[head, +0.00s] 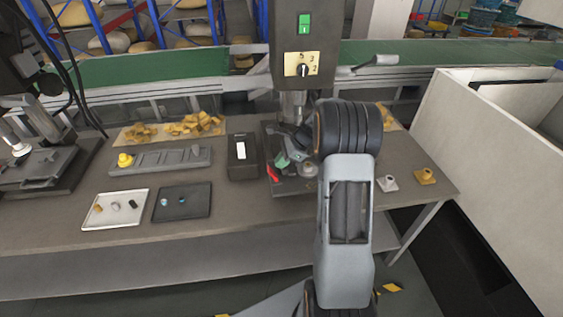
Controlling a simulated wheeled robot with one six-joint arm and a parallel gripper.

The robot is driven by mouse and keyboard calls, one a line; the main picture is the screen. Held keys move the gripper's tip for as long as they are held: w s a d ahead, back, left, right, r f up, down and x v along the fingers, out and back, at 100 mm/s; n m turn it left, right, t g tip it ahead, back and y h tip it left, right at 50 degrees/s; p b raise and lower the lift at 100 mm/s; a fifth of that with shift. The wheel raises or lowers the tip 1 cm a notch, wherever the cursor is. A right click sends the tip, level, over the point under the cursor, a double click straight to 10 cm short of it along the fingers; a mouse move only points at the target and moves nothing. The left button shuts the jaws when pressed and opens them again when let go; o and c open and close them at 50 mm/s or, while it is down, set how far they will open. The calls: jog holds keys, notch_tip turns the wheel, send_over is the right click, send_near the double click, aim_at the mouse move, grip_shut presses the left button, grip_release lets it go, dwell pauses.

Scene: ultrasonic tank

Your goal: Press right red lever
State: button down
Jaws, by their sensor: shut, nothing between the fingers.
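A small red lever (272,173) shows at the front left of the base of the machine under the grey column (306,55). My arm stands in front of this machine and hides much of its right side; no second red lever shows there. My gripper (293,153) is at the machine, behind and to the left of my dark wrist joint. It is small and partly hidden, shut and empty. It is a little above and right of the red lever; I cannot tell whether it touches anything.
On the grey table (240,220) stand a white tray (115,209), a dark tray (181,202), a black box (242,157) and a grey block (160,160). Another machine (38,165) is at the left. Small parts (425,176) lie at the right. A white wall (490,160) bounds the right.

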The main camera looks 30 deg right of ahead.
notch_tip(320, 180, up, 10)
jog(key=d+p, duration=0.2)
jog(key=p, duration=0.3)
jog(key=shift+s+d+f+p, duration=0.2)
jog(key=shift+s+d+p, duration=0.2)
dwell(0.3)
jog(key=s+f+n+g+h, duration=0.1)
jog(key=s+f+n+h, duration=0.15)
jog(key=s+n, duration=0.3)
jog(key=s+a+r+n+t+h+b, duration=0.1)
jog(key=s+a+r+n+h+b, duration=0.1)
jog(key=s+a+r+n, duration=0.2)
jog(key=s+a+r+n+t+h+b, duration=0.2)
jog(key=s+a+r+n, duration=0.2)
jog(key=s+a+n, duration=0.5)
jog(key=shift+s+a+n+t, duration=0.3)
jog(key=shift+s+n, duration=1.05)
jog(key=shift+s, duration=0.2)
